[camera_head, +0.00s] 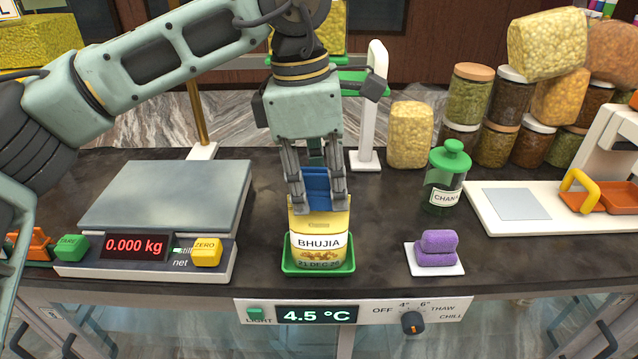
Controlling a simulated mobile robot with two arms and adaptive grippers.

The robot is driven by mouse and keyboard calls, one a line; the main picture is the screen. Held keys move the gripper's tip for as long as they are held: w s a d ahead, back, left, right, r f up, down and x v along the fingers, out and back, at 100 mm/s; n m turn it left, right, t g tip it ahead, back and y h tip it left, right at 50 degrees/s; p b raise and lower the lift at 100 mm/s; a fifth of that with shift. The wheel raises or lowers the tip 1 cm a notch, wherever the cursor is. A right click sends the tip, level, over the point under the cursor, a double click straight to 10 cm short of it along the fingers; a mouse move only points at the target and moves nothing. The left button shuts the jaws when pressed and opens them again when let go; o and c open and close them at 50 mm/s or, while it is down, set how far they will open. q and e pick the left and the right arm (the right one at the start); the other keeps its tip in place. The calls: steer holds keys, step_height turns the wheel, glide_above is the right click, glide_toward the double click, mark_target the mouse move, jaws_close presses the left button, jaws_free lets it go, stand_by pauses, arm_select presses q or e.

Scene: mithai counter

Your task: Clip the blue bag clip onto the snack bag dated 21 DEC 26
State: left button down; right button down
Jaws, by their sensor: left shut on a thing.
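The snack bag (320,223) is yellow, labelled BHUJIA, with a date that appears to read 21 DEC 26. It stands upright in a green tray (289,266) near the counter's front edge. My left gripper (317,200) points down over the bag, shut on the blue bag clip (317,182). The clip's lower end is at the bag's top edge in the picture. I cannot tell whether the clip's jaws are around the bag or only against it. My right gripper is not in view.
A scale (170,196) stands left of the bag. A purple clip-like block (437,247) lies on a white square at right, with a green-lidded CHANA jar (446,180) behind it. A yellow bag (410,135), stacked jars (470,93) and a white board (495,222) are farther right.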

arm_select(q)
steer(key=shift+f, duration=0.2)
steer(key=c, duration=1.5)
jaws_free()
steer(key=shift+o, duration=0.7)
steer(key=o, duration=0.4)
steer(key=shift+r, duration=0.15)
steer(key=shift+r+p, duration=2.35)
steer(key=shift+r, duration=1.05)
